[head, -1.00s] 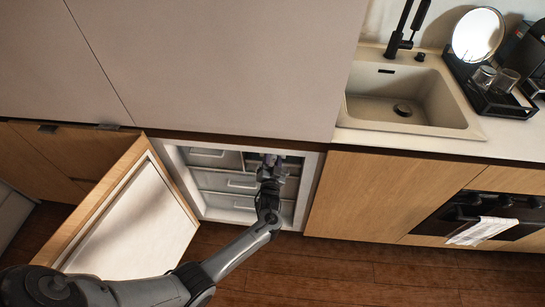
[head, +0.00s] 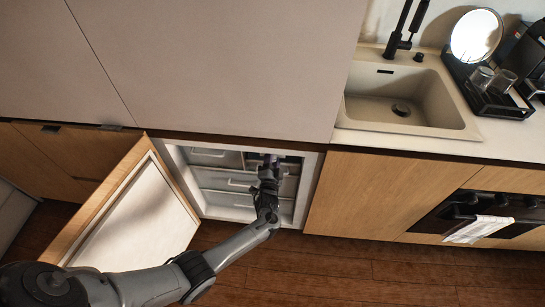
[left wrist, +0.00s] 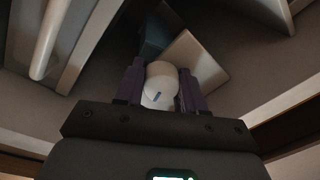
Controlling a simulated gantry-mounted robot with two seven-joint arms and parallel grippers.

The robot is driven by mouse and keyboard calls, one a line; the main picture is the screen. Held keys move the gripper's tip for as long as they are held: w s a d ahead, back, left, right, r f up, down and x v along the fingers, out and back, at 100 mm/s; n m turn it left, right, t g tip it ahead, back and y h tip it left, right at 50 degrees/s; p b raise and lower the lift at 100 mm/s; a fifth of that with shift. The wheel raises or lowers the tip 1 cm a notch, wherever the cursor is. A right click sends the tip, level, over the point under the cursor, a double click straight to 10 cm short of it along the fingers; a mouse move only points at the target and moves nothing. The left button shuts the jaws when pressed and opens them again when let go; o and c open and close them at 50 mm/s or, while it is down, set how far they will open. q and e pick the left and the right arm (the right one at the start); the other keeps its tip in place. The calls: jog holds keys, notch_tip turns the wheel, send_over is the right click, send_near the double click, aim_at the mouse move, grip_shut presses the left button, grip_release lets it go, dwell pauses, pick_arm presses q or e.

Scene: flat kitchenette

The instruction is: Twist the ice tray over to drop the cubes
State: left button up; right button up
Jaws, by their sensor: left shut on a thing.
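My left gripper (head: 269,166) reaches into the open freezer compartment, at its upper right part. In the left wrist view its two purple fingers (left wrist: 160,90) are shut on a white round knob (left wrist: 159,74) with a small blue mark. The knob looks like the twist knob of the ice tray. The tray itself and any cubes cannot be made out; the gripper and shadow hide that area. My right gripper is in neither view.
The open freezer door (head: 140,220) stands to the left of the arm. White drawers with handles (head: 240,183) fill the compartment to the left of and below the gripper. A counter with a sink (head: 405,100) is at the upper right. The floor in front is clear.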

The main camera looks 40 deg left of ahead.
pick_arm(q)
jog(key=shift+m+h+p, duration=0.3)
jog(key=shift+m+p, duration=0.6)
jog(key=shift+m, duration=2.5)
jog(key=shift+m+t+h+p, duration=0.3)
jog(key=shift+m+p, duration=0.15)
jog(key=shift+m, duration=1.35)
jog(key=shift+m+p, duration=0.3)
jog(key=shift+m, duration=1.7)
jog(key=o, duration=1)
jog(key=shift+o, duration=0.2)
